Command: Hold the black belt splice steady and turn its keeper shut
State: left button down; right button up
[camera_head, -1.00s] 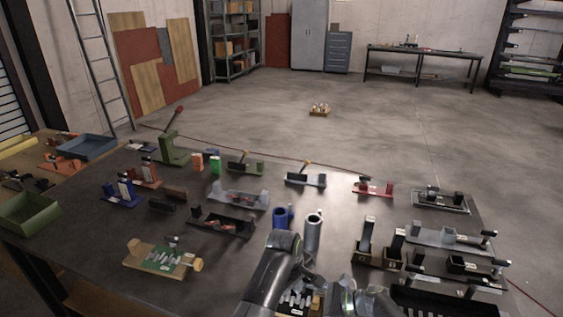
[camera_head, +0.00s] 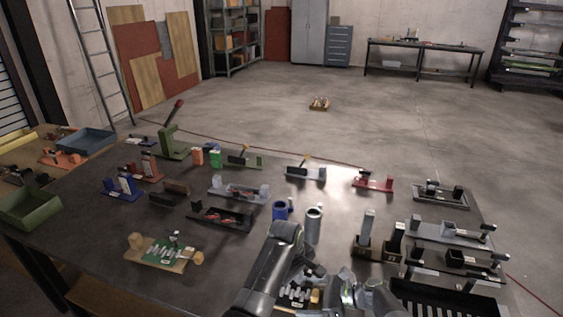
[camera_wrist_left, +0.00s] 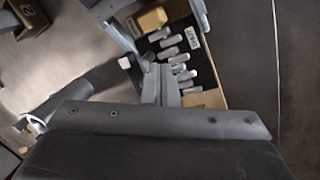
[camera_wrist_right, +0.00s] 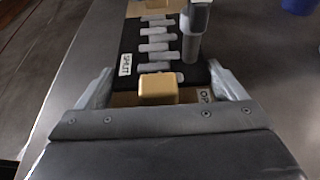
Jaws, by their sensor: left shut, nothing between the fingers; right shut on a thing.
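The black belt splice (camera_head: 291,293) lies near the front edge of the table, partly hidden by my arms. It has a black board with several grey bars on a wooden base; it also shows in the right wrist view (camera_wrist_right: 128,48) and left wrist view (camera_wrist_left: 196,62). My right gripper (camera_wrist_right: 160,86) is shut across its end, a finger on each side, around a yellow block (camera_wrist_right: 158,89). "SHUT" and "OPEN" labels flank that end. My left gripper (camera_wrist_left: 160,88) is shut and empty, its tips low beside the bars. I cannot clearly make out the keeper or its angle.
A similar green splice (camera_head: 163,254) lies to the left. Blue (camera_head: 280,211) and grey (camera_head: 313,226) cylinders stand just behind the black splice. Black fixtures (camera_head: 375,250) crowd the right. Bare table lies between the green splice and my left arm.

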pick_arm(q)
jog(key=shift+w, duration=0.15)
dwell(0.4)
jog(key=shift+w+a, duration=0.25)
jog(key=shift+a, duration=0.05)
dwell(0.3)
jog(key=shift+w+a, duration=0.4)
jog(key=shift+w, duration=0.15)
jog(key=shift+w, duration=0.15)
jog(key=shift+a, duration=0.2)
jog(key=shift+s+a, duration=0.2)
jog(key=shift+a, duration=0.05)
jog(key=w+d+v, duration=0.1)
jog(key=v, duration=0.4)
jog(key=shift+r, duration=0.55)
